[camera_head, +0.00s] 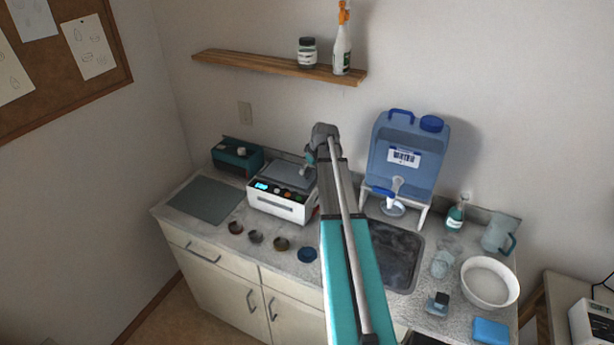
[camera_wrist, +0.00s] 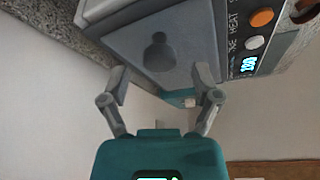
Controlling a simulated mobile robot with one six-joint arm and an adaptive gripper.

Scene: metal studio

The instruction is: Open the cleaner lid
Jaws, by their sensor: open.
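The cleaner (camera_head: 278,207) is a white box on the counter with a lit display and coloured buttons on its front. Its grey lid (camera_head: 284,175) lies shut on top. In the wrist view the lid (camera_wrist: 193,38) fills the upper middle, with a dark round knob (camera_wrist: 158,53) standing on it. My gripper (camera_head: 307,167) is over the right part of the lid in the head view. In the wrist view my gripper (camera_wrist: 162,80) is open and empty, its fingers spread to either side of the knob's line. I cannot tell whether the fingertips touch the lid.
A teal box (camera_head: 237,156) stands behind left of the cleaner, and a grey mat (camera_head: 204,199) lies left. Several small dishes (camera_head: 256,237) sit in front. A blue water tank (camera_head: 396,153) stands right, behind the sink (camera_head: 388,252). A wooden shelf (camera_head: 270,66) is above.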

